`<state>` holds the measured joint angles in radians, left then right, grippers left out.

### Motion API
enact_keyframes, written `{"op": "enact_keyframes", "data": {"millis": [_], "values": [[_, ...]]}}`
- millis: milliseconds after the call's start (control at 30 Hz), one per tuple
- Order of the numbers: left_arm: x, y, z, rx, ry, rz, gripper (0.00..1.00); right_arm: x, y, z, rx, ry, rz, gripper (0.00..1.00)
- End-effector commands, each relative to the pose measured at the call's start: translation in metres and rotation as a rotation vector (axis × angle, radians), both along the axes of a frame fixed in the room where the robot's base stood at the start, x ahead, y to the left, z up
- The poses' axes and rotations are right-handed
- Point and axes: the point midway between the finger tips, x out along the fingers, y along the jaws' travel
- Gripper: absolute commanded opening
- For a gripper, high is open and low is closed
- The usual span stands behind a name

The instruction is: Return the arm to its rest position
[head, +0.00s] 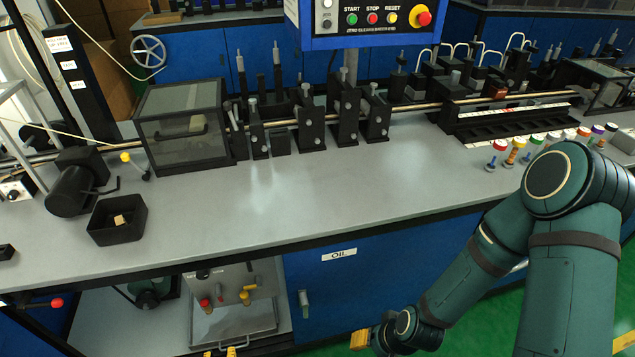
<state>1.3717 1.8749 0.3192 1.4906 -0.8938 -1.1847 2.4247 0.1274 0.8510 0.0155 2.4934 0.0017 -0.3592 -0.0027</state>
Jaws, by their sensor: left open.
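My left gripper (220,352) shows only as yellow fingertips at the bottom edge. They are apart with nothing between them, in front of the lower shelf and below the bench top. My teal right arm comes in from the right, with its elbow raised beside the bench's right end and its forearm sloping down and left. My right gripper (361,339) shows as a yellow part at the end of that arm, low in front of the blue cabinet. Its fingers are too little visible to tell open from shut.
The grey bench top (330,205) is clear in the middle. A black bin (117,220) with a small tan block is at left. A control box (370,20) hangs above. The oil cabinet (360,275) is below.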

Motion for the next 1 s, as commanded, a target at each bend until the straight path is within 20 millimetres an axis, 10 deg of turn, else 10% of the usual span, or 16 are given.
{"op": "enact_keyframes", "data": {"millis": [567, 1000], "values": [[0.066, -0.112, 0.101, 0.738, 0.312, -0.995, 0.46, 0.000, 0.000, 0.000, 0.000, 0.000, 0.000, 0.47], [0.008, -0.207, 0.237, 1.572, 0.195, -2.028, 0.46, 0.000, 0.000, 0.000, 0.000, 0.000, 0.000, 0.47]]}}
